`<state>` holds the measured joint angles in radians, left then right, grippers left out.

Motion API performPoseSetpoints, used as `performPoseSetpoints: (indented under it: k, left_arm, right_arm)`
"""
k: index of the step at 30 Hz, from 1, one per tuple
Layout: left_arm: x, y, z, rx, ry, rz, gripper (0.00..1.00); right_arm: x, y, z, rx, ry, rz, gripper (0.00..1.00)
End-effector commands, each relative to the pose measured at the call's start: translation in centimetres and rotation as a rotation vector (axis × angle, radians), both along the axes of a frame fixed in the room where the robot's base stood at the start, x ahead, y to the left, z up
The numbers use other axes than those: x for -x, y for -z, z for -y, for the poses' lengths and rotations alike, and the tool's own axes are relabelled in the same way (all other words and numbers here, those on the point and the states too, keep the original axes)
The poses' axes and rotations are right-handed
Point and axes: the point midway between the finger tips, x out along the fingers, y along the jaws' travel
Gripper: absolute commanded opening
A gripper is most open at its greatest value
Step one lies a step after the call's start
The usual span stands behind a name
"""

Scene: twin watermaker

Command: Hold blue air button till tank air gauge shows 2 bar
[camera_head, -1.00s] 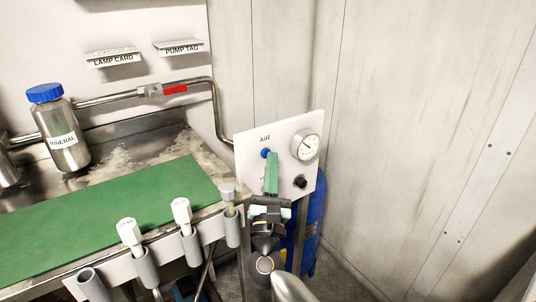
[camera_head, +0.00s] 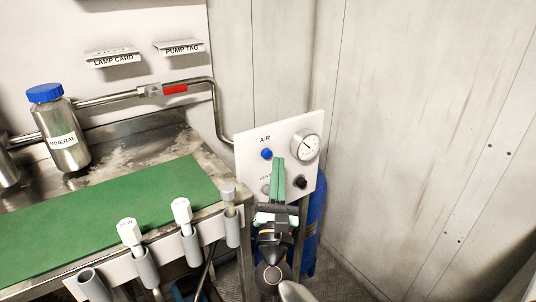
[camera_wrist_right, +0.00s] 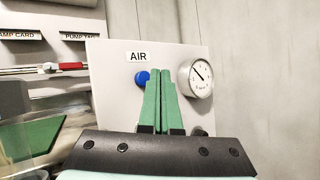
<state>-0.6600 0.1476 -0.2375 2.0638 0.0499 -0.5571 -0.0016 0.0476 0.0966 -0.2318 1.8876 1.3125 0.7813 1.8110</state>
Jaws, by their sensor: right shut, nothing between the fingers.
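The blue air button (camera_head: 267,154) sits on a white panel (camera_head: 251,140) under the label AIR. It also shows in the right wrist view (camera_wrist_right: 142,77), just left of my fingertips. The round tank air gauge (camera_head: 306,146) is at the panel's upper right; its needle points to the upper left in the right wrist view (camera_wrist_right: 196,78), and its numbers are too small to read. My right gripper (camera_head: 278,159) is shut and empty, its green fingertips just right of the button and apart from it in the head view. My left gripper is not in view.
A black knob (camera_head: 301,182) is at the panel's lower right, and a grey control beside my fingers is partly hidden. A blue cylinder (camera_head: 317,205) stands behind the panel. A steel bench with a green mat (camera_head: 120,212) and a MINERAL bottle (camera_head: 67,140) is left.

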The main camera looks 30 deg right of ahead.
Motion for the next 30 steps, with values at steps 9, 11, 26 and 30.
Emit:
performPoseSetpoints:
  k: [9, 11, 26, 30]
  left_arm:
    - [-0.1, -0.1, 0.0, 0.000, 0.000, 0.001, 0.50]
    - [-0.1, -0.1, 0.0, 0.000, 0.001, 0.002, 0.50]
    - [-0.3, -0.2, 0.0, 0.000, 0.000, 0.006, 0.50]
    - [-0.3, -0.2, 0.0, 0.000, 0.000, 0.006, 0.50]
  right_arm:
    - [3.3, 0.1, 0.3, 0.000, 0.000, -0.001, 0.00]
    - [3.8, 0.1, 0.3, 0.000, 0.000, -0.001, 0.00]
    - [4.4, 0.0, 0.4, 0.001, 0.001, 0.000, 0.00]
    - [4.4, 0.0, 0.4, 0.001, 0.001, 0.000, 0.00]
